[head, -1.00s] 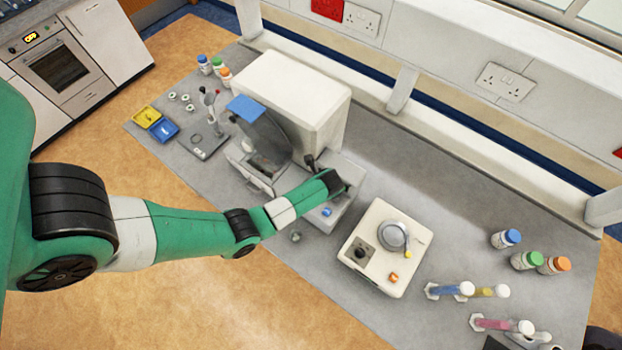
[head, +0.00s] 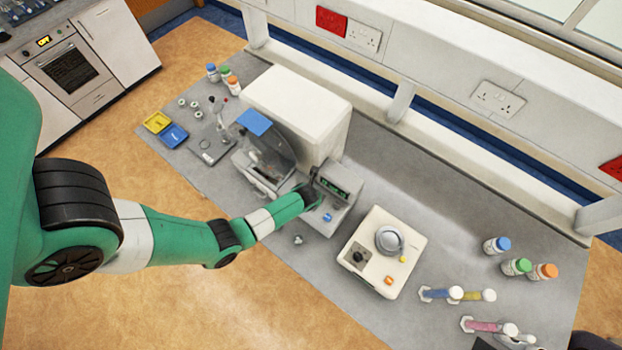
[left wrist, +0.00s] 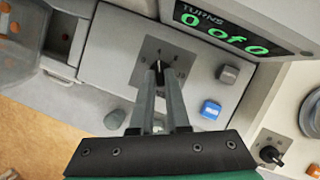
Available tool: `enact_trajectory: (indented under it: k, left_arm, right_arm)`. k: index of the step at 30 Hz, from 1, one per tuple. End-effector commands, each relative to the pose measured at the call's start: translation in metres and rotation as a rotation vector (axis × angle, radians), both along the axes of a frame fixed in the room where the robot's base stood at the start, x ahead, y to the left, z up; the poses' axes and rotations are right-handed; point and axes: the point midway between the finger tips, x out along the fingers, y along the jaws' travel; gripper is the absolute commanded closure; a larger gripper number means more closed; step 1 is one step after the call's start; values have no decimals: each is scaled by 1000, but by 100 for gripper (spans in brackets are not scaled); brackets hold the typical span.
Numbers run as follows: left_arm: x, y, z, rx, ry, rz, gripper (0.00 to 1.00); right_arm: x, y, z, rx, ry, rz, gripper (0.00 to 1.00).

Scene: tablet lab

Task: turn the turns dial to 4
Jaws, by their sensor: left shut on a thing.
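The turns dial (left wrist: 159,66) is a small dark knob with a white mark on a grey square plate (left wrist: 178,57), on the sloping panel of a pale machine. My left gripper (left wrist: 158,78) is shut on the knob, its fingers hiding part of it; the mark points roughly up in the left wrist view. The display (left wrist: 232,26) above it reads "TURNS 0 of 0" in green. In the head view my left gripper (head: 311,196) is at the machine's front panel (head: 330,222), beside the display (head: 333,186). My right gripper is not in view.
A blue button (left wrist: 210,110) and a grey button (left wrist: 228,74) sit right of the dial. A second pale device (head: 408,262) with its own dark knob (head: 358,257) stands to the right. A hopper with a clear guard (head: 268,148) is on the left.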

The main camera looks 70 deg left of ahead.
Motion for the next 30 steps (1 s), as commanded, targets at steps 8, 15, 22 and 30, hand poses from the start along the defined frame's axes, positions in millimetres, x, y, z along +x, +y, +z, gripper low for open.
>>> enact_trajectory:
  k: [8, 15, 22, 30]
  left_arm:
    - [0, 1, 1, 1, -2, -26, 100]
    - [0, 1, 0, 0, -2, -25, 100]
    - [0, 0, 0, 1, -1, -25, 56]
    - [0, 0, 1, 1, -1, -25, 56]
  right_arm:
    - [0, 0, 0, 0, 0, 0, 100]
    - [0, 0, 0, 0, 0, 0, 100]
    - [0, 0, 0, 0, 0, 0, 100]
    - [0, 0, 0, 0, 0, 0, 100]
